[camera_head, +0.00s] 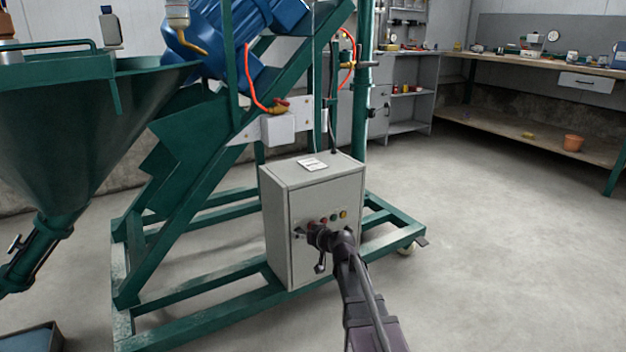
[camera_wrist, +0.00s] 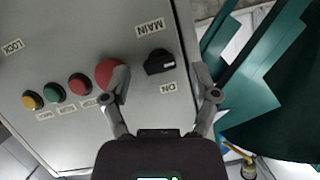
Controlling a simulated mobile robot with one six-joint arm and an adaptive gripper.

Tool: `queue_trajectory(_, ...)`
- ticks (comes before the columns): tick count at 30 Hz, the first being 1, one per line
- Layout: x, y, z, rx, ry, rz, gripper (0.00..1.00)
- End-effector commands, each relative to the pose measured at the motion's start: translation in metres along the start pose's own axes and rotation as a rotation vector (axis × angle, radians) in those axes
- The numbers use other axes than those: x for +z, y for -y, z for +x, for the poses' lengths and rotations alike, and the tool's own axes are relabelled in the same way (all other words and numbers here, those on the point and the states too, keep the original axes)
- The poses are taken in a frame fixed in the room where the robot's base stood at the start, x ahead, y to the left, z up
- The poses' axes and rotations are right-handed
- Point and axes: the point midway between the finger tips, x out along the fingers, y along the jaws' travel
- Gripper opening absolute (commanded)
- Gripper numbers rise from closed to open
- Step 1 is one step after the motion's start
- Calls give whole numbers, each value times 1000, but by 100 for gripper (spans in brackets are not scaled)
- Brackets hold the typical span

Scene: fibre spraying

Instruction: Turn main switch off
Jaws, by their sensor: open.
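The main switch (camera_wrist: 158,60) is a black rotary knob on a grey panel, with a white mark on one side. A MAIN label (camera_wrist: 149,29) and an ON label (camera_wrist: 168,88) sit on either side of it, upside down in the wrist view. My gripper (camera_wrist: 161,78) is open, with one finger on each side of the knob in the picture. I cannot tell whether either finger touches it. In the head view my gripper (camera_head: 310,250) is at the front of the grey control box (camera_head: 278,225) and hides the switch there.
A large red button (camera_wrist: 107,73) is beside my left finger, partly covered. Smaller red (camera_wrist: 80,84), green (camera_wrist: 53,91) and yellow (camera_wrist: 32,100) buttons line the panel. The green machine frame (camera_head: 190,285) surrounds the box. Open floor (camera_head: 500,230) lies to the right.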

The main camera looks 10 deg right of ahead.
Motion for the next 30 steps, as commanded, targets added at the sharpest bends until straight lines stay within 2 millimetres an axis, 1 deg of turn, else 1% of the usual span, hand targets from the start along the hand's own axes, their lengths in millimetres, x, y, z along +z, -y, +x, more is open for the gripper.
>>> queue_trajectory(3, 0, -3, 1, -45, -1, 110, 77)
queue_trajectory(4, -1, -1, -9, -41, 0, 103, 77)
queue_trajectory(6, -1, 0, -20, -40, 0, 100, 77)
queue_trajectory(30, -1, -5, -133, -38, 0, 96, 77)
